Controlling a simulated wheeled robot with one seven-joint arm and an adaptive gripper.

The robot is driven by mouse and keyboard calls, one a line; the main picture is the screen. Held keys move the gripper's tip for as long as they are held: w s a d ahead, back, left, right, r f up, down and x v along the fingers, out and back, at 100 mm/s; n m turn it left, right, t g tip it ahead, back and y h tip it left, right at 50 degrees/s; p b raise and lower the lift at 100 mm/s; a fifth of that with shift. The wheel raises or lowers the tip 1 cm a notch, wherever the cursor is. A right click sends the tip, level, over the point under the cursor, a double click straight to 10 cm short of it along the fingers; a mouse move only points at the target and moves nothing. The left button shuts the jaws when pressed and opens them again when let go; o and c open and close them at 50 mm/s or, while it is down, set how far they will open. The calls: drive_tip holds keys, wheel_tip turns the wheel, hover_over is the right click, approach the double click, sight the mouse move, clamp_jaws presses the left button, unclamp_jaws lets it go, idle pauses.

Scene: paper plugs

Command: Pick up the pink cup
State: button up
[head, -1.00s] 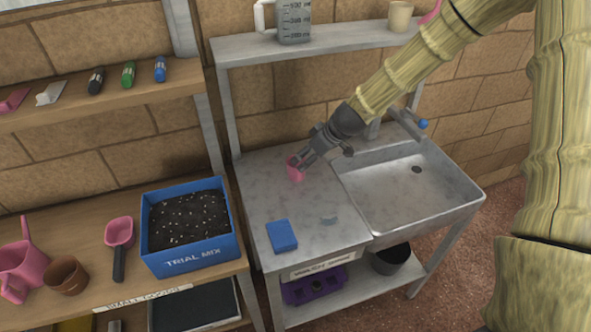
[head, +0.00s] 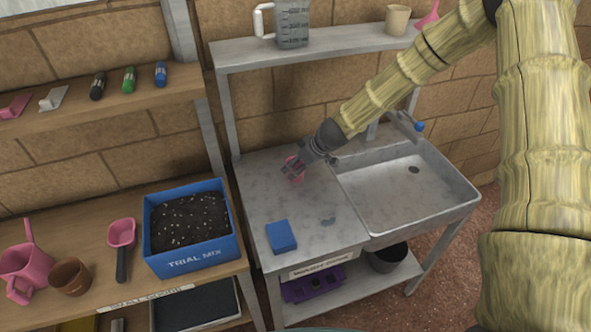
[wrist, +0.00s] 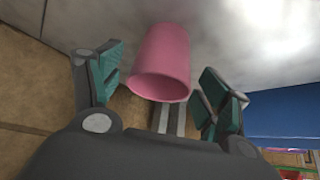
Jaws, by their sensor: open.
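The pink cup (head: 295,176) stands on the metal counter left of the sink, partly hidden behind my gripper (head: 293,170) in the head view. In the wrist view the pink cup (wrist: 162,62) lies ahead, between and slightly beyond the two fingers. My gripper (wrist: 157,90) is open, with one finger on each side of the cup and gaps on both sides. Nothing is held. Whether the fingers reach fully around the cup is hard to tell.
A blue sponge-like block (head: 281,236) lies at the counter's front. The sink basin (head: 405,190) is to the right. A shelf (head: 330,50) above holds a measuring jug (head: 291,24) and a beige cup (head: 397,20). A blue soil box (head: 190,262) stands on the left bench.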

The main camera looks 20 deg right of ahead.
drive_tip(key=shift+x, duration=1)
drive_tip(key=c, duration=1.2)
drive_tip(key=shift+r, duration=0.1)
drive_tip(key=shift+r+b, duration=0.6)
drive_tip(key=shift+r, duration=1.05)
drive_tip(key=s+a+b, duration=0.1)
drive_tip(key=s+b, duration=0.1)
drive_tip(key=s, duration=0.3)
drive_tip(key=s+a+r+b, duration=0.1)
drive_tip(key=s+b, duration=0.1)
drive_tip(key=s, duration=0.3)
drive_tip(key=s+a+b, duration=0.2)
drive_tip(key=s, duration=0.3)
drive_tip(key=shift+s+r, duration=0.15)
drive_tip(key=shift+s, duration=0.05)
drive_tip(key=shift+a+b, duration=0.1)
drive_tip(key=shift+b, duration=0.9)
